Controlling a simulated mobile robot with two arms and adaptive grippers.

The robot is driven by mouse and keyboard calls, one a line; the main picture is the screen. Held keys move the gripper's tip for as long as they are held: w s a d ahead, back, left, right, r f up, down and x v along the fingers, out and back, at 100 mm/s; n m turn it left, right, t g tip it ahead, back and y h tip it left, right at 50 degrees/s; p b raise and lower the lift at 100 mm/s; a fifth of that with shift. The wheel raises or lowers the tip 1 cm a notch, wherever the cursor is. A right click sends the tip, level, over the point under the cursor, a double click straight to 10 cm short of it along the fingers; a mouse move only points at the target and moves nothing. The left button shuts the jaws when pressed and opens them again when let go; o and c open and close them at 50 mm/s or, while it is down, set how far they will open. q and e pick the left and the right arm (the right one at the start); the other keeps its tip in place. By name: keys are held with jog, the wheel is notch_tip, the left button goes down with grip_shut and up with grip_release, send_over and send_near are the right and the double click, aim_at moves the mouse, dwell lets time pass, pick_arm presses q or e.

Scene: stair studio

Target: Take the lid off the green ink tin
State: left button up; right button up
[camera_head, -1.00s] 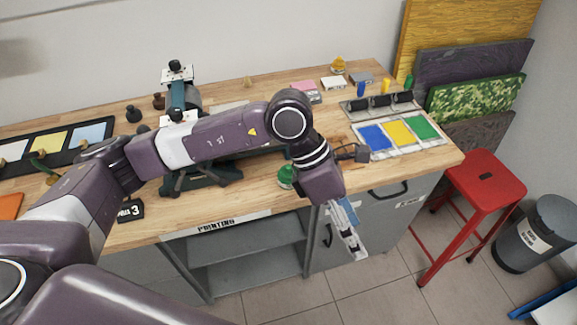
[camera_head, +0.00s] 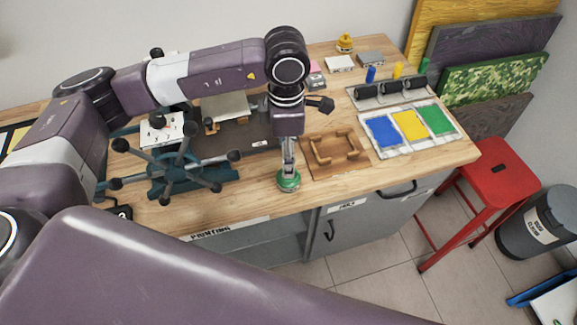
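The green ink tin (camera_head: 288,184) stands on the wooden workbench near its front edge, left of a brown board. It is small and round, with green showing around its side and a paler top. My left gripper (camera_head: 289,170) points straight down over the tin, with its fingertips at or just above the top. The fingers look narrow from here, and I cannot tell whether they are closed on the lid. The fingers and wrist partly hide the tin's top. The lid's edge is too small to make out. My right gripper is not in view.
A screen-printing press (camera_head: 185,165) with knobbed arms stands left of the tin. The brown board with wooden handles (camera_head: 335,150) is close on the right. Beyond it lies a tray of blue, yellow and green ink (camera_head: 412,128). A red stool (camera_head: 490,170) stands off the bench's right end.

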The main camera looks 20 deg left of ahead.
pick_arm(q)
jog(key=f, duration=0.1)
jog(key=p, duration=0.1)
jog(key=f+p, duration=0.1)
jog(key=shift+s+d+f, duration=0.25)
jog(key=shift+s+f, duration=0.1)
jog(key=shift+s, duration=0.05)
notch_tip(320, 180, down, 3)
jog(key=shift+w+r+p, duration=0.15)
jog(key=shift+r+p, duration=0.05)
jog(key=shift+p, duration=0.1)
jog(key=c, duration=0.9)
jog(key=shift+c, duration=0.6)
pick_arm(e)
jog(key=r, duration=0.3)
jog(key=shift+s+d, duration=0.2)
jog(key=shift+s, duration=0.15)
pick_arm(q)
jog(key=shift+r, duration=0.1)
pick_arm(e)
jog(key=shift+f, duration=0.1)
